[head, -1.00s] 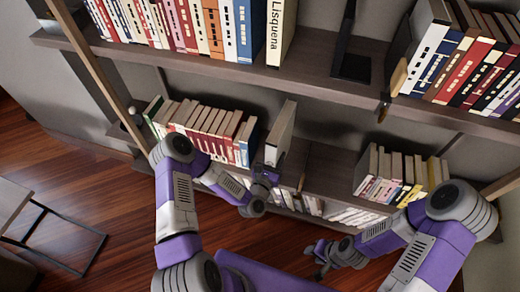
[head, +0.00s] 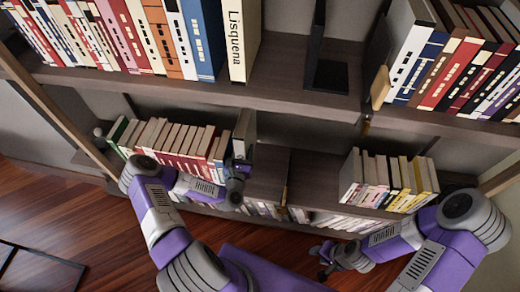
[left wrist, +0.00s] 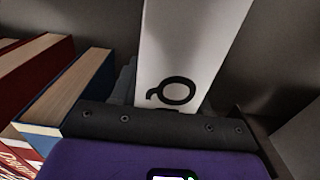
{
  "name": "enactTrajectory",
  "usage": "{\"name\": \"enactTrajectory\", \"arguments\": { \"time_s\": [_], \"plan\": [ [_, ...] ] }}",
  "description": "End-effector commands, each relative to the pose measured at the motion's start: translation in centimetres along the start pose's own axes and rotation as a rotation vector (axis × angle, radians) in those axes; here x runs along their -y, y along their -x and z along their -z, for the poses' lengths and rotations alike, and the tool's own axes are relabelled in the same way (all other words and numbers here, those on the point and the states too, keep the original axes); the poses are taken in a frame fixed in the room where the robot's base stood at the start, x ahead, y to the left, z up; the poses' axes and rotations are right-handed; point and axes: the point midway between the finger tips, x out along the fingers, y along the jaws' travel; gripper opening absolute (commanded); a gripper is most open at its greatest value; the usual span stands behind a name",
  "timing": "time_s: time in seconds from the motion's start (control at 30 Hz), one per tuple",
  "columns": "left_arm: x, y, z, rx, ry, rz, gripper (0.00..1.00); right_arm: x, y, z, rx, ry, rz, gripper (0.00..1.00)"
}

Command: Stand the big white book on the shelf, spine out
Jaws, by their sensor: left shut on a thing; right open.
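The big white book (head: 245,128) stands about upright on the middle shelf (head: 308,170), at the right end of a row of books. My left gripper (head: 237,172) is in front of it and shut on it. In the left wrist view the white spine (left wrist: 190,55), with black lettering, faces my gripper. A blue book (left wrist: 75,90) stands to its left there; a narrow gap seems to lie between them. The book's lower end is hidden by my gripper. My right gripper (head: 324,262) is open and empty, low in front of the shelves.
Red and pale books (head: 180,140) fill the left of the middle shelf. Another group of books (head: 388,182) stands at its right, with bare shelf between. The upper shelf (head: 280,100) overhangs the middle one and holds more books, including a cream one lettered Lisquena (head: 238,45).

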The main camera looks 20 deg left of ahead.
Motion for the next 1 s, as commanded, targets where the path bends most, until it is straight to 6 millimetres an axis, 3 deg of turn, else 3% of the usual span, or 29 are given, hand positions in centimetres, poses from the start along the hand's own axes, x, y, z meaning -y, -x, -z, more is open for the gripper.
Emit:
{"name": "enactTrajectory", "arguments": {
  "time_s": [0.5,1.0],
  "plan": [
    [-0.2,0.0,-0.4,0.029,0.003,-0.004,0.0,-0.2,-0.5,0.0,0.0,0.0,0.0,0.43],
    [-0.2,0.0,4.7,0.028,0.002,-0.004,0.0,-1.8,-4.9,0.2,0.0,0.0,0.0,0.43]
  ]
}}
